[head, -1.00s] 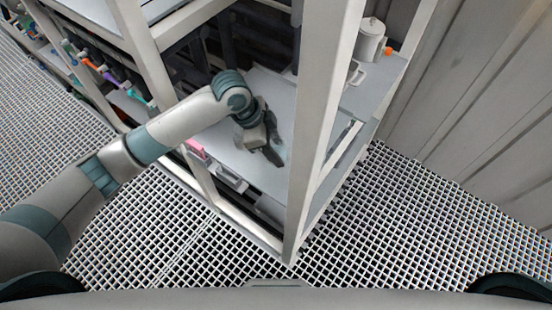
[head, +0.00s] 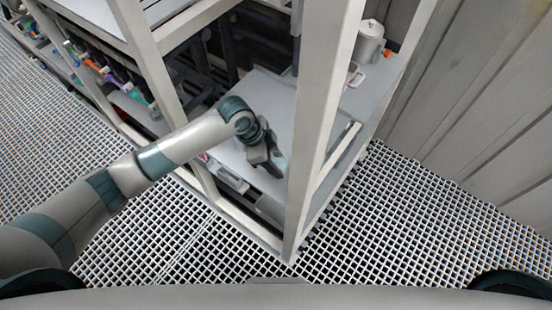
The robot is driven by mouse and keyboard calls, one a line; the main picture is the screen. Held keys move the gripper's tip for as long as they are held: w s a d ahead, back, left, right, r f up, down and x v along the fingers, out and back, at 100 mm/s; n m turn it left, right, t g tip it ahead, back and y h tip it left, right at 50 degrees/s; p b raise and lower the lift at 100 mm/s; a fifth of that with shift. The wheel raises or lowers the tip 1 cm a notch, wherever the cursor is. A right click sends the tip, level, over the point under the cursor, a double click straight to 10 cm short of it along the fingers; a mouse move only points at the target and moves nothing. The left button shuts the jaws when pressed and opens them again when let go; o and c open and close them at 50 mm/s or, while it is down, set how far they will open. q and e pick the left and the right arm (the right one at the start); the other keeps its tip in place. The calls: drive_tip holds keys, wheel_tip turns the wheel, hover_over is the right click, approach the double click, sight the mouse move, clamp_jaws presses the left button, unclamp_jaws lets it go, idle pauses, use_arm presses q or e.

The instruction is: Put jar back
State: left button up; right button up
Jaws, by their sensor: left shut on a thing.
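My left gripper (head: 276,166) reaches between the frame posts, low over the grey shelf (head: 272,92). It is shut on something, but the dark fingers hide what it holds. A pale cylindrical lidded vessel (head: 368,42), which may be a jar, stands upright at the back right of the rack, well apart from the gripper. I cannot tell whether it is the task's jar. My right gripper is not in view.
A thick white post (head: 322,110) stands close to the right of my left gripper. A small white handled item (head: 230,178) sits at the shelf's front edge. Colourful handled items (head: 112,78) line the left rack. Grating floor (head: 400,230) is open at right.

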use_arm(q)
drive_tip(key=shift+f, duration=0.15)
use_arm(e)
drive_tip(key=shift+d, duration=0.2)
use_arm(q)
drive_tip(key=o, duration=1.2)
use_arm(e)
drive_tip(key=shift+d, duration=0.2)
use_arm(q)
drive_tip(key=b+v, duration=0.2)
drive_tip(key=v, duration=1)
drive_tip(key=shift+b, duration=0.35)
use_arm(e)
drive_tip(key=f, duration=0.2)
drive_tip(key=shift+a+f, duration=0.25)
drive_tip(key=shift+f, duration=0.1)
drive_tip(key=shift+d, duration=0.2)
